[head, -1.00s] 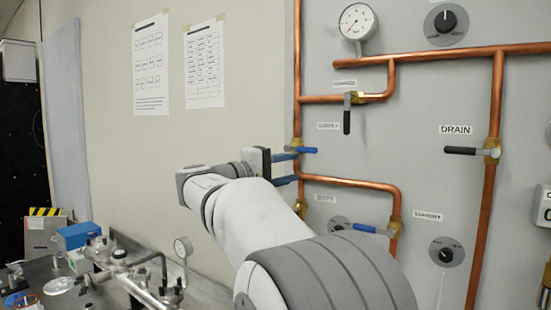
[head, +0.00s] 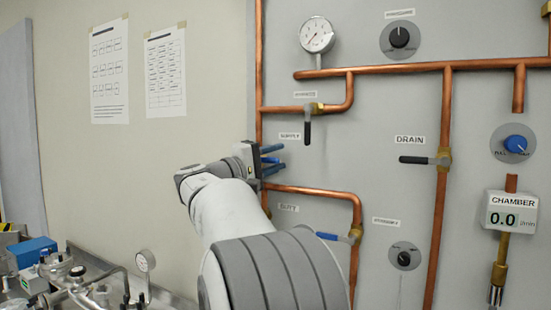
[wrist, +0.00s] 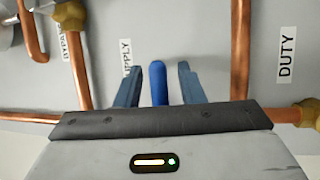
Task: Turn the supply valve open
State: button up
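The supply valve's bright blue lever (wrist: 158,82) shows in the wrist view between the two blue-grey fingers of my gripper (wrist: 160,76). A gap shows on each side of the lever, so the fingers are open around it and not pressed on it. In the head view my gripper (head: 277,160) is at the copper pipe on the left of the panel, just below the SUPPLY label (head: 290,136). The lever there (head: 273,160) is partly covered by the fingers. The valve body is hidden behind my gripper.
A black-handled valve (head: 308,129) is just above right. A blue-handled valve (head: 328,236) is below right, beside the DUTY label (head: 289,208). The black drain lever (head: 413,160) is farther right. The chamber display (head: 511,212) reads 0.0. Lab equipment stands lower left.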

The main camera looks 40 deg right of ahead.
jog(key=shift+c, duration=0.2)
grip_shut()
